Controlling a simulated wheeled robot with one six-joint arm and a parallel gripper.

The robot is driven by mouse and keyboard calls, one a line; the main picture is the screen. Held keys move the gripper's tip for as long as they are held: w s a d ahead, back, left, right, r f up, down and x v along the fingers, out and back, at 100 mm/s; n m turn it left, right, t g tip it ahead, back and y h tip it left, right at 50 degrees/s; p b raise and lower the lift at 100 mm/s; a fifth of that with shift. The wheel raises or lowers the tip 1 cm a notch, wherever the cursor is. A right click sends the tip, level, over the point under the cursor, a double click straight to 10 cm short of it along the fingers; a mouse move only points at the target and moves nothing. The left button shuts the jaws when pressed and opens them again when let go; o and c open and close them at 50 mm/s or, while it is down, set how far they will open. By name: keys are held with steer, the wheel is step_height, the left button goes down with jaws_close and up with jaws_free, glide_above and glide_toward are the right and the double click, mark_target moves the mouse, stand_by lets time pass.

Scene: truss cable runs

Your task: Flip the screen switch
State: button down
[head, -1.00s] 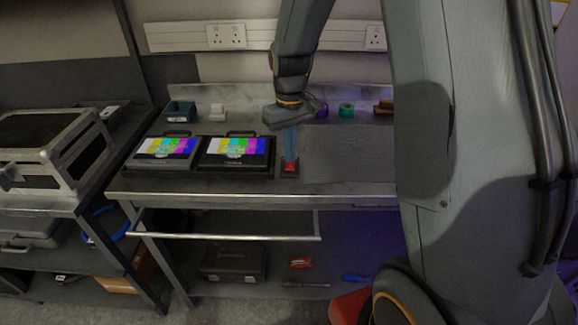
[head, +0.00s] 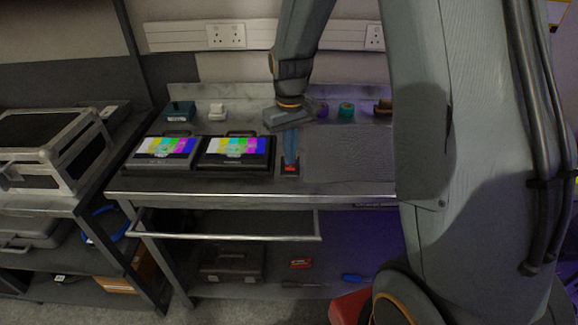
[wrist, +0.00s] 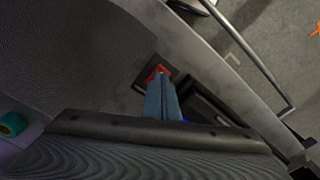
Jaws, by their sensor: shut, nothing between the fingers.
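The screen switch (head: 289,170) is a small dark box with a red rocker on the bench, just right of the two screens. It also shows in the wrist view (wrist: 158,71), with the red part at the fingertips. My gripper (head: 290,160) points down at it with its blue fingers shut and empty. The fingertips are at or just above the red rocker; I cannot tell whether they touch. The left screen (head: 167,147) and the right screen (head: 235,147) both show colour bars. The fingers hide part of the switch.
A grey mat (head: 348,150) lies right of the switch. A teal tape roll (head: 346,110), a purple roll and a teal box (head: 180,111) stand at the back of the bench. A metal rail (head: 230,238) runs below the front edge. A silver-framed case (head: 45,150) stands at left.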

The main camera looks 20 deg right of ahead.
steer(key=shift+f, duration=0.55)
steer(key=shift+r, duration=0.1)
stand_by(0.3)
step_height(320, 180, up, 7)
steer(key=p, duration=0.5)
stand_by(0.6)
steer(key=s+f+m+t+b, duration=0.1)
steer(key=s+b, duration=0.3)
steer(key=s, duration=1.3)
steer(key=shift+s+a+f+m, duration=0.15)
steer(key=shift+f+m, duration=0.05)
steer(key=shift+m, duration=0.5)
